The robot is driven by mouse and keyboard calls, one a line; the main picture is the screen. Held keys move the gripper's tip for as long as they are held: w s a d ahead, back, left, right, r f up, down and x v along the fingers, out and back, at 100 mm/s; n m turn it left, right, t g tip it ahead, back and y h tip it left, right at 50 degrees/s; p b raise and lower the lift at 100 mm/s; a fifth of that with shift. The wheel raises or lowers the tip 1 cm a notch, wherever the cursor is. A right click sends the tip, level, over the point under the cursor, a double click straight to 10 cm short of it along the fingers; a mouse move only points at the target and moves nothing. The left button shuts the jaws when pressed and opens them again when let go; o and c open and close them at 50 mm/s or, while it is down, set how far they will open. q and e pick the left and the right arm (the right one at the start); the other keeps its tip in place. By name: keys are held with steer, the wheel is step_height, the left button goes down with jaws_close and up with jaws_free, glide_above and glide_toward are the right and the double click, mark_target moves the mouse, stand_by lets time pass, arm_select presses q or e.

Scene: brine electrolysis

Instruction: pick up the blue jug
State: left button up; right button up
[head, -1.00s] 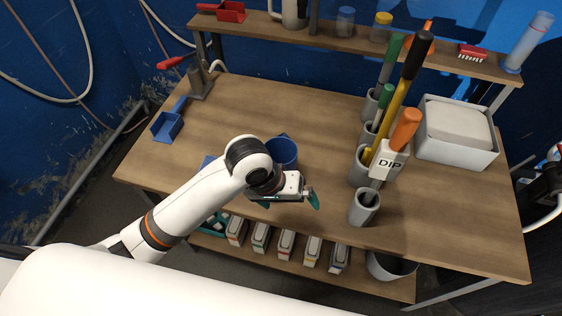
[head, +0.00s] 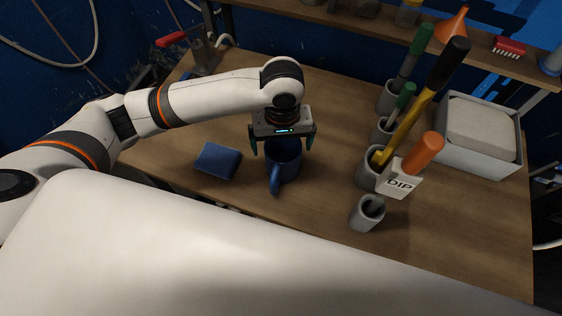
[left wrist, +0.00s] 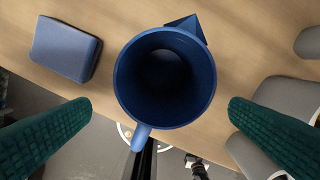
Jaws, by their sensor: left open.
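The blue jug (head: 284,160) stands upright on the wooden table, its handle toward the table's front edge. In the left wrist view the jug (left wrist: 124,86) is seen from above, empty inside, with the handle pointing down and a pointed spout at the top. My left gripper (head: 283,146) is open above the jug, pointing down, with one green finger on each side. In the left wrist view the fingers (left wrist: 160,125) are wide apart and no contact with the jug shows. My right gripper is not in view.
A blue box-like block (head: 218,161) lies left of the jug. To the right stand grey holders (head: 367,213) with tall-handled tools and a white DIP sign (head: 400,184). A grey bin (head: 478,140) is at the back right. The table between jug and holders is clear.

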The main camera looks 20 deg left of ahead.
arm_select(q)
step_height(320, 180, down, 7)
steer(key=shift+w+d+r+p, duration=0.1)
steer(key=shift+w+d+p, duration=0.05)
steer(key=shift+p, duration=0.3)
steer(key=c, duration=1.1)
steer(key=shift+o, duration=0.2)
step_height(320, 180, up, 10)
steer(key=s+a+r+m, duration=0.2)
steer(key=a+r+m, duration=0.2)
steer(key=a, duration=0.3)
steer(key=shift+s+a+r+m+b, duration=0.15)
steer(key=shift+a+r+m+b, duration=0.15)
steer(key=shift+a+r+m, duration=0.15)
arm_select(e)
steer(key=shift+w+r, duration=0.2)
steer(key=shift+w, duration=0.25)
